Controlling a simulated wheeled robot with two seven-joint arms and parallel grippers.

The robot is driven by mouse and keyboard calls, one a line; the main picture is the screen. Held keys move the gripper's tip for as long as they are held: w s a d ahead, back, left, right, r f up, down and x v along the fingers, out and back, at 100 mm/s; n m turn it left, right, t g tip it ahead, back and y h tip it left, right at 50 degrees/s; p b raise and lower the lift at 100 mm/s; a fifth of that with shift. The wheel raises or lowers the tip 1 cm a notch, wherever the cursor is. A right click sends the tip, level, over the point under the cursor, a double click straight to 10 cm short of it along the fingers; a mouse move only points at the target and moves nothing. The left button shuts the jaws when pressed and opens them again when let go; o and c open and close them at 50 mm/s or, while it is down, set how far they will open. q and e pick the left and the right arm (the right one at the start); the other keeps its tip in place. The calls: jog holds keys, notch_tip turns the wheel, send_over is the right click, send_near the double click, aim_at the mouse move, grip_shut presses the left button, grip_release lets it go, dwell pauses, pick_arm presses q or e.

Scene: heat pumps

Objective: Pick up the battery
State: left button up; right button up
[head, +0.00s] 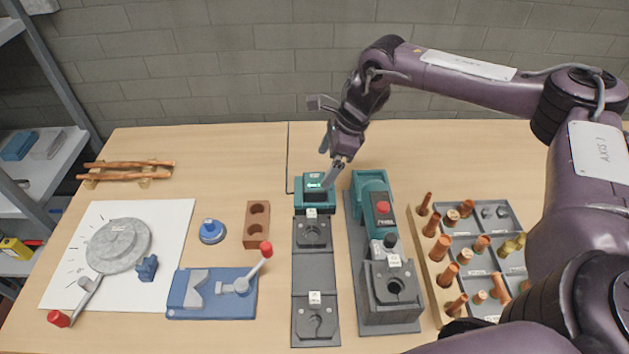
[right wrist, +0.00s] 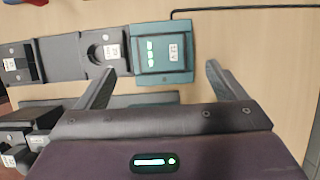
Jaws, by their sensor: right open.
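A teal and dark block with green lights, which looks like the battery in its charging station (head: 314,187), stands at the back end of a dark strip on the table. In the right wrist view the same teal block (right wrist: 162,52) shows a "12 V" label and green marks, just beyond and between the fingertips. Whether battery and station are separate parts is hard to tell. My right gripper (head: 332,160) is open and empty, pointing down close above the block; its two fingers spread apart in the right wrist view (right wrist: 158,78). My left gripper is not in view.
A dark strip with labelled sockets (head: 315,275) runs forward from the block. Right of it stands a teal machine with a red button (head: 380,207). A tray of copper fittings (head: 480,245) lies further right, and a blue clamp fixture (head: 212,293) left. The table behind is mostly clear.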

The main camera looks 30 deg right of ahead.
aim_at(316, 180)
jog(key=shift+a+f, duration=0.25)
jog(key=shift+f, duration=0.15)
jog(key=shift+a+f+p, duration=0.1)
jog(key=shift+f+p, duration=0.25)
jog(key=shift+p, duration=0.05)
jog(key=p+x, duration=0.1)
jog(key=x, duration=0.1)
jog(key=p+x, duration=0.1)
jog(key=x, duration=0.1)
jog(key=shift+w+f, duration=0.25)
jog(key=shift+f, duration=0.25)
jog(key=c, duration=0.7)
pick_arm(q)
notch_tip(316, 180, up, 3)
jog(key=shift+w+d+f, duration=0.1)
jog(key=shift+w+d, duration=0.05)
pick_arm(e)
jog(key=c, duration=0.7)
